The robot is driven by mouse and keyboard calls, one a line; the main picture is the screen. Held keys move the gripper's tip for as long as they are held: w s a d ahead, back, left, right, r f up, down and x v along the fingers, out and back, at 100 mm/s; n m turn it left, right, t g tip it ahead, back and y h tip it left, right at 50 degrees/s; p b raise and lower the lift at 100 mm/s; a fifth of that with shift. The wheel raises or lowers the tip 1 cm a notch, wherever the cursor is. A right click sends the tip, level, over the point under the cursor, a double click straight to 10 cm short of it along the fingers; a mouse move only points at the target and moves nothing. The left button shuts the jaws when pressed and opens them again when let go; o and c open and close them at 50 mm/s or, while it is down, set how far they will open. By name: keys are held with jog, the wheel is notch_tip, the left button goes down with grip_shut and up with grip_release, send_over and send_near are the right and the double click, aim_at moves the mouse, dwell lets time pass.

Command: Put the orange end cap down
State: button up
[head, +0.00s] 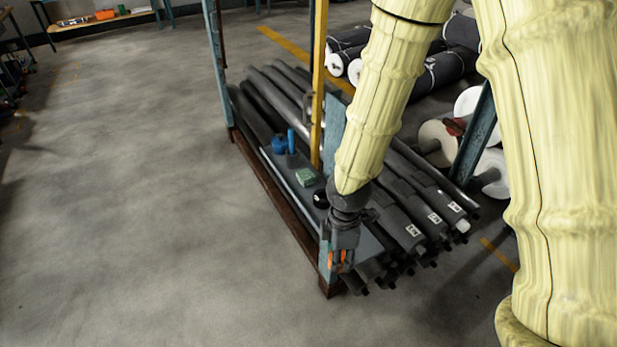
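The orange end cap (345,257) shows as small orange patches between the dark fingers of my gripper (341,262). My gripper points downward and looks shut on the cap, which is mostly hidden by the fingers. It is over the near end of the narrow dark shelf board (287,165), close to the rack's corner post. Any gap between the cap and the board is too small to tell.
On the board stand a blue object (279,145), a blue upright piece (291,141), a green block (305,178) and a black round item (320,199). Grey rolls (405,232) fill the rack beside it. A yellow post (318,85) rises mid-rack. Floor at left is clear.

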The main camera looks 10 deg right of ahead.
jog(key=w+d+p, duration=0.1)
jog(key=w, duration=0.4)
jog(key=w+d+p, duration=0.2)
jog(key=w, duration=0.3)
jog(key=w+d+f+p, duration=0.1)
jog(key=w+p, duration=0.1)
jog(key=w, duration=0.3)
jog(key=shift+w+d+f, duration=0.1)
jog(key=shift+w+d, duration=0.2)
jog(key=shift+w, duration=0.1)
jog(key=shift+f+p, duration=1.1)
jog(key=shift+f, duration=0.7)
jog(key=o, duration=0.8)
jog(key=shift+w+r, duration=0.1)
jog(key=shift+r, duration=0.1)
notch_tip(320, 180, up, 12)
jog(key=b, duration=0.3)
jog(key=shift+f+b, duration=0.15)
jog(key=shift+b, duration=0.25)
